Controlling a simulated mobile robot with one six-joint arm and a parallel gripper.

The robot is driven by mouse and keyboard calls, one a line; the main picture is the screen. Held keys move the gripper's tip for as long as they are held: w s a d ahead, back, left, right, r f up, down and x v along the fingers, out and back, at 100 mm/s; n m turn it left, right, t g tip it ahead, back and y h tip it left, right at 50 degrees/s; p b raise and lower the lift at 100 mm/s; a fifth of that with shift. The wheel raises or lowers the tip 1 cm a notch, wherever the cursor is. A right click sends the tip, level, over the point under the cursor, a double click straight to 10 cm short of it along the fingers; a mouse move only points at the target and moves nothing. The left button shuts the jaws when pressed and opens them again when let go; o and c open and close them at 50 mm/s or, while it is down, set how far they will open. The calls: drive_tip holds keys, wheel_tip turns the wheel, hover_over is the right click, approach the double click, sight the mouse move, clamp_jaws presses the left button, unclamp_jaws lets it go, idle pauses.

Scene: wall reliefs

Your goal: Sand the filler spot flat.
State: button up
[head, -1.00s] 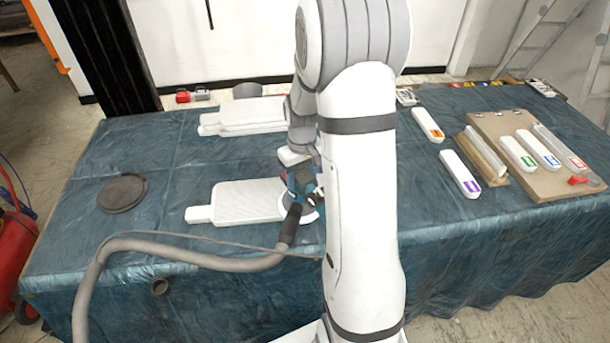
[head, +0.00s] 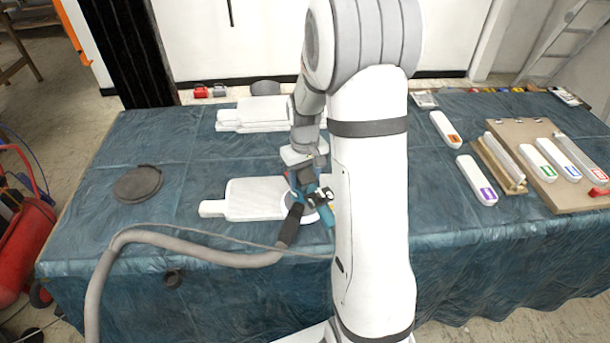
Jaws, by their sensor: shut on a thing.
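My gripper (head: 306,176) is shut on a blue and black sander (head: 303,195) with a grey hose running from its back. The sander's pale round pad is over the right end of a white paddle-shaped board (head: 255,199) lying flat on the table. Whether the pad touches the board is not clear. My arm covers part of the sander and the board's right end. No filler spot can be made out on the visible part of the board.
More white boards (head: 255,112) are stacked behind. A dark round disc (head: 138,184) lies at left. White tools with coloured labels (head: 477,180) and a tan board (head: 545,190) lie at right. The hose (head: 180,238) hangs over the front edge of the covered table (head: 110,235).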

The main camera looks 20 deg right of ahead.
drive_tip(key=shift+s+d+r, duration=0.1)
drive_tip(key=shift+s+d, duration=0.15)
drive_tip(key=shift+d, duration=0.6)
drive_tip(key=shift+s+d+r, duration=0.1)
drive_tip(key=shift+s+d, duration=0.1)
drive_tip(key=shift+d, duration=0.8)
drive_tip(key=d, duration=0.1)
drive_tip(key=s+d, duration=0.1)
drive_tip(key=d, duration=0.1)
drive_tip(key=shift+f, duration=0.1)
drive_tip(key=shift+a, duration=0.15)
